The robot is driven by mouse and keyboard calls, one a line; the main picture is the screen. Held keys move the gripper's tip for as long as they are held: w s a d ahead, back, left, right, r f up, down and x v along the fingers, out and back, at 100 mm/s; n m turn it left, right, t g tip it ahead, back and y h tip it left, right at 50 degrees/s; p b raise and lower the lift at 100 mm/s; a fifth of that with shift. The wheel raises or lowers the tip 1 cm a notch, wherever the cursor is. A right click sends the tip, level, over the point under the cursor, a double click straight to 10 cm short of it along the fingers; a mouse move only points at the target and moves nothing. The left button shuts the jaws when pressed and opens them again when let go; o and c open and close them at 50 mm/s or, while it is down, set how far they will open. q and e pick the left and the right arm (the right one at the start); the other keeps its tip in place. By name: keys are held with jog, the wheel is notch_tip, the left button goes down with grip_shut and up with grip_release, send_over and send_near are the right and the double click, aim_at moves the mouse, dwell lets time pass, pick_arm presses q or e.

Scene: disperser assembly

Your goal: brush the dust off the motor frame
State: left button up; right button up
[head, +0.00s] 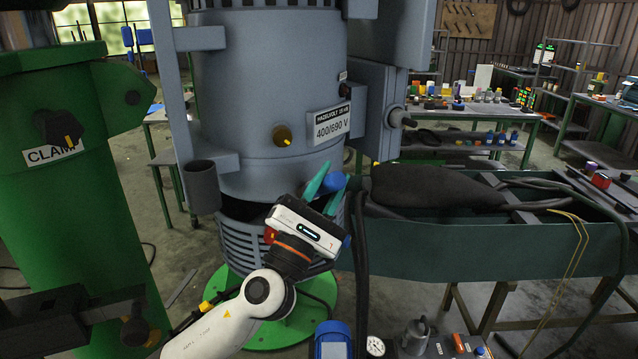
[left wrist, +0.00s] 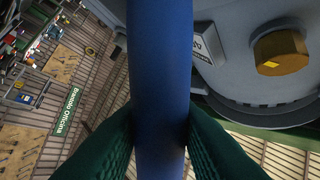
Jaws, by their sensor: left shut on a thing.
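The motor frame (head: 265,75) is a large grey upright cylinder with a "400/690 V" plate, standing over a slatted lower section. My left gripper (head: 328,183) is in front of its lower right side, with teal fingers pointing up. It is shut on a blue cylindrical handle (head: 335,181), which I take to be the brush's. In the left wrist view the handle (left wrist: 160,70) runs upright between the two dark green fingers (left wrist: 161,128), with the grey motor housing (left wrist: 228,75) behind it at right. The bristles are not visible. I cannot make out dust. My right gripper is not in view.
A green post with a "CLAMP" label (head: 53,153) stands close at left. A green trough-like bench (head: 460,249) with a dark bulky object (head: 437,187) is at right. A dark hose (head: 361,270) hangs beside the motor. Small items are at the bottom, including a gauge (head: 375,346).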

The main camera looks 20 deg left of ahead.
pick_arm(q)
jog(key=shift+w+d+p, duration=0.45)
jog(key=shift+w, duration=0.15)
jog(key=s+a, duration=0.3)
jog(key=shift+s+a, duration=0.35)
jog(key=shift+a, duration=0.05)
dwell(0.8)
